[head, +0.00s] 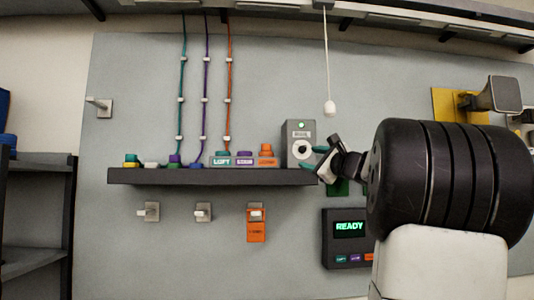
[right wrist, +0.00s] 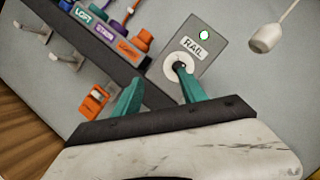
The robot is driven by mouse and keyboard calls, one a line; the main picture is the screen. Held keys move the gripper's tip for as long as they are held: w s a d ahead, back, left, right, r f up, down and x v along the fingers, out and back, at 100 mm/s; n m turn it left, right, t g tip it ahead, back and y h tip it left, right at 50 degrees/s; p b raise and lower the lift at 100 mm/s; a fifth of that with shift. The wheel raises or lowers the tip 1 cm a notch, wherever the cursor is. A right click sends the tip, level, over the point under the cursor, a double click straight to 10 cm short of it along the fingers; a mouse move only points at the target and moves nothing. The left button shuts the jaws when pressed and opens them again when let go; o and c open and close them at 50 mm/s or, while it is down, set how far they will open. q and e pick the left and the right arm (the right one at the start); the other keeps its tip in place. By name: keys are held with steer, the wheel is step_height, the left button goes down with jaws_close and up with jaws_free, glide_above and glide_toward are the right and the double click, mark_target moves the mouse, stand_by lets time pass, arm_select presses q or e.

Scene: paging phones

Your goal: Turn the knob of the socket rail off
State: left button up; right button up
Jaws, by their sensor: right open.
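The socket rail's control is a grey box (head: 301,130) on the right end of the dark shelf, with a lit green lamp at its top. Its round knob (head: 301,150) has a white face with a dark centre. In the right wrist view the box (right wrist: 204,36) carries a "RAIL" label and the knob (right wrist: 171,70) sits below it. My right gripper (head: 314,157) is open, with teal fingers, close in front of the knob. In the right wrist view one finger of the gripper (right wrist: 160,76) overlaps the knob; contact cannot be told. The other finger is left of it.
The dark shelf (head: 220,177) holds plugs in several colours, with cords rising above. A white pull (head: 329,108) hangs on a cord right of the box. A panel reading "READY" (head: 349,226) is below. Hooks and an orange tag (head: 256,227) are under the shelf.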

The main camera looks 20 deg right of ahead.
mark_target(303, 148)
steer(key=shift+m+t+h, duration=0.5)
steer(key=shift+m, duration=0.2)
steer(key=w+r, duration=0.1)
steer(key=w, duration=0.1)
steer(key=w+d+r, duration=0.1)
steer(key=w, duration=0.2)
steer(key=w+d+r, duration=0.1)
steer(key=w+r, duration=0.1)
steer(key=w, duration=0.1)
steer(key=shift+w+d, duration=0.15)
steer(key=shift+w, duration=0.1)
jaws_close()
